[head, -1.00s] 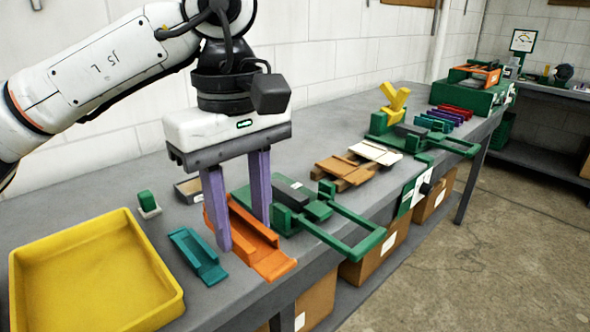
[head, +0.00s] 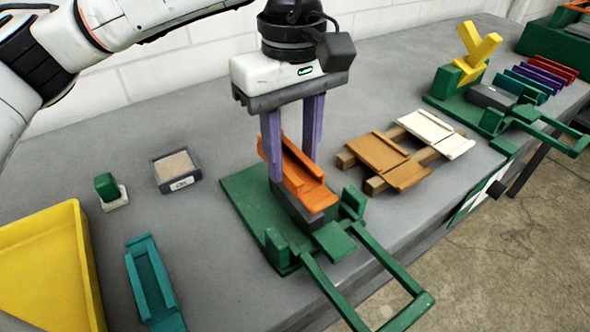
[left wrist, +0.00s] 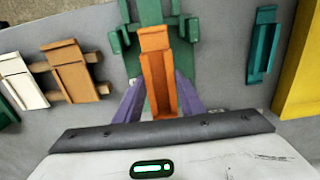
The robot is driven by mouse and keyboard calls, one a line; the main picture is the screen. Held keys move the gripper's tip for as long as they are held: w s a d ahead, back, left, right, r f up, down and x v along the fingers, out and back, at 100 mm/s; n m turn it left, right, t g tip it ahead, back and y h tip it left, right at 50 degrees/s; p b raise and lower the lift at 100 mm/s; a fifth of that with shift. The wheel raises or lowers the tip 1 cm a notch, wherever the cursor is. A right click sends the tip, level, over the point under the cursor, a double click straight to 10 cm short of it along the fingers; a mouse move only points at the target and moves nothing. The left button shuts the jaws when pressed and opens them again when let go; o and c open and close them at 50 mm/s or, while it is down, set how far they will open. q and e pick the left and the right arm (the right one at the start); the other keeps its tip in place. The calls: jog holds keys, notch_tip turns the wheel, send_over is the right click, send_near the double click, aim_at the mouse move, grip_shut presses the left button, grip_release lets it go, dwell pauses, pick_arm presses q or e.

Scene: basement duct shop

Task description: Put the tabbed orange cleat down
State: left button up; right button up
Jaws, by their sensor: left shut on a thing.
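The tabbed orange cleat (head: 300,172) is a channel-shaped piece held between the purple fingers of my left gripper (head: 292,175). It is over a green fixture (head: 247,195) with a dark block (head: 300,213) beneath the cleat's near end. I cannot tell whether the cleat touches the block. In the left wrist view the orange cleat (left wrist: 158,80) lies lengthwise between the fingers, its flat tab toward the fixture's (left wrist: 150,12) handle side. The left gripper is shut on the cleat. My right gripper is in neither view.
A teal cleat (head: 155,285) and yellow tray (head: 45,270) lie to the left. A small grey box (head: 176,170) and green-topped stamp-like piece (head: 110,192) stand behind. Brown (head: 385,158) and white (head: 436,132) pieces rest on wooden strips at right. The fixture's handle (head: 405,312) overhangs the bench edge.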

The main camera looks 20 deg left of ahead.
aim_at(294, 170)
pick_arm(q)
jog(key=shift+f, duration=2.1)
jog(key=shift+f, duration=0.1)
jog(key=o, duration=1.2)
jog(key=shift+w, duration=0.1)
notch_tip(294, 170, up, 12)
jog(key=shift+r, duration=0.15)
